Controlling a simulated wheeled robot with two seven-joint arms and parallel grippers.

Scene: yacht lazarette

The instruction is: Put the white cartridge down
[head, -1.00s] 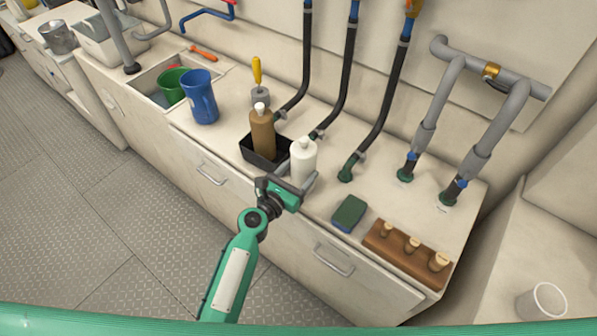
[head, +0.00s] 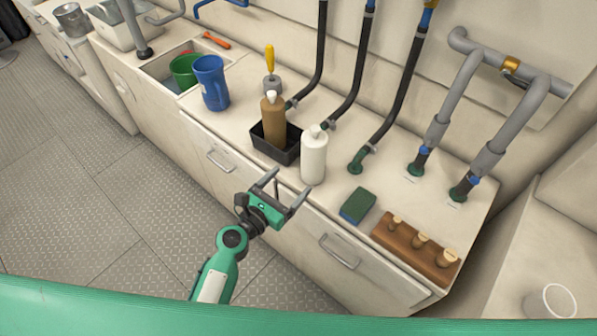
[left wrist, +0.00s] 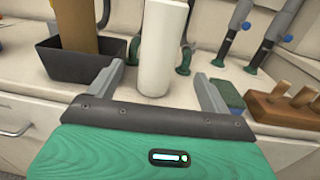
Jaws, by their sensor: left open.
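The white cartridge (head: 313,158) stands upright on the counter (head: 345,180), just right of a black tray (head: 284,157) that holds a brown bottle (head: 273,122). In the left wrist view the white cartridge (left wrist: 161,50) shows ahead, between the lines of the two fingers. My left gripper (head: 285,193) is open and empty, in front of the counter's edge and apart from the cartridge. It also shows in the left wrist view (left wrist: 161,90). My right gripper is not in view.
A green and blue sponge (head: 357,206) and a wooden plug rack (head: 415,247) lie to the right. Hoses come down behind the cartridge. A blue jug (head: 211,84) stands to the left by the sink (head: 163,72). The floor in front is clear.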

